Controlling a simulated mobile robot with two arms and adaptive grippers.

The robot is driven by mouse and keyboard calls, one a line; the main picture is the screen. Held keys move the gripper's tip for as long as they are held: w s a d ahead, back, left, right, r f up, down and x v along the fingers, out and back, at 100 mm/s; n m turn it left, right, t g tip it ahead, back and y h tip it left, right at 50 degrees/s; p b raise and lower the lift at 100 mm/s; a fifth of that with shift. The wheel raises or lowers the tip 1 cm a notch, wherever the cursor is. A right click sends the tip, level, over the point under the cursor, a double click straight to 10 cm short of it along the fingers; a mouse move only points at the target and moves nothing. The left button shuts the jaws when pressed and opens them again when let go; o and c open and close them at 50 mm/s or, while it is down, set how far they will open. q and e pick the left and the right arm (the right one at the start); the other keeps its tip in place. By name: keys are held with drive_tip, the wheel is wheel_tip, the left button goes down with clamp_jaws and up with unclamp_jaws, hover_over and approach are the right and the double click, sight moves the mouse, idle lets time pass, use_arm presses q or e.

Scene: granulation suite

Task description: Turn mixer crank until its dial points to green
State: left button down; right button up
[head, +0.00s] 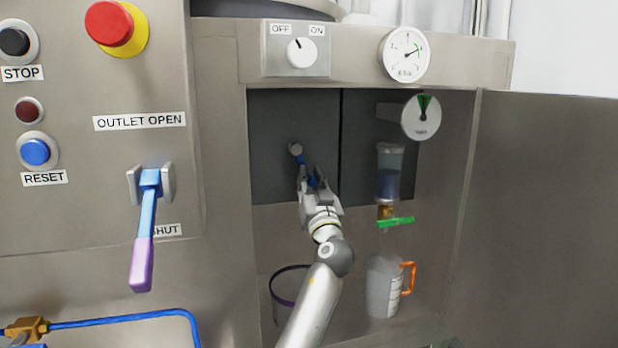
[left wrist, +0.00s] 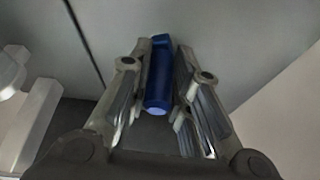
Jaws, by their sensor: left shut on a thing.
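The mixer crank (head: 297,149) has a grey hub on the dark panel inside the open cabinet, with a blue part running down from it. My left gripper (head: 311,180) is at that blue part. In the left wrist view the blue handle (left wrist: 159,75) lies between the fingers of my left gripper (left wrist: 160,95), which are shut on it. A round white dial (head: 421,116) at the right of the recess has a green wedge at its top. A dark pointer seems to lie at or just under the wedge; its exact direction is too small to tell. My right gripper is out of view.
A pressure-type gauge (head: 405,55) and an OFF/ON knob (head: 300,53) sit above the recess. A blue-and-purple lever (head: 145,235) sticks out at the left. A jug (head: 383,287) and a purple-rimmed bucket (head: 283,290) stand below. An open door (head: 545,210) bounds the right.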

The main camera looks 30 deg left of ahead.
use_arm(q)
drive_tip(key=c, duration=1.3)
unclamp_jaws()
drive_tip(key=v, duration=1.2)
